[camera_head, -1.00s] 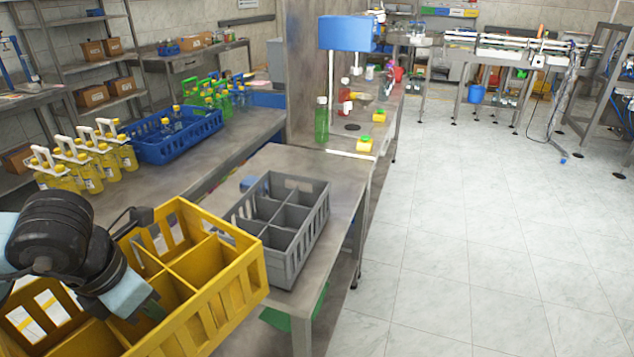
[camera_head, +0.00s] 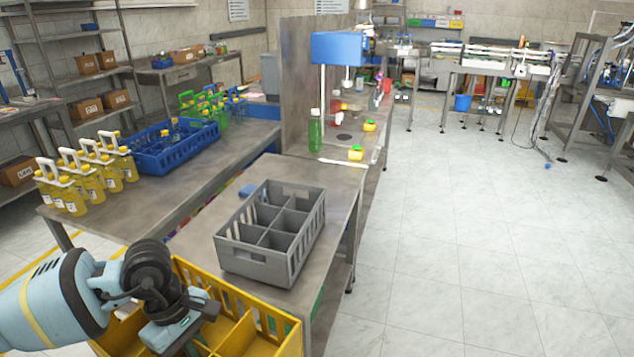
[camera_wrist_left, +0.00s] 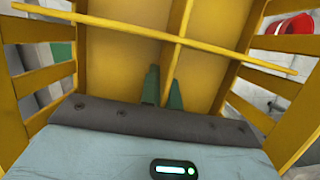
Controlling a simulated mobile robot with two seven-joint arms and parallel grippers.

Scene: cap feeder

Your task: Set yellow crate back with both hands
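The yellow crate (camera_head: 262,318) with inner dividers is at the bottom of the head view, in front of the steel table's near end and partly cut off by the frame. My left gripper (camera_head: 192,338) reaches down into it from the left. In the left wrist view the crate's walls (camera_wrist_left: 120,45) fill most of the picture. The two green fingertips of the left gripper (camera_wrist_left: 163,88) are close together, one on each side of a thin yellow divider. My right gripper is not in view.
A grey divided crate (camera_head: 272,262) stands on the steel table (camera_head: 335,190) just beyond the yellow crate. A blue crate (camera_head: 160,160) and several yellow bottles (camera_head: 75,195) stand on the bench at left. The tiled floor (camera_head: 450,260) at right is clear.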

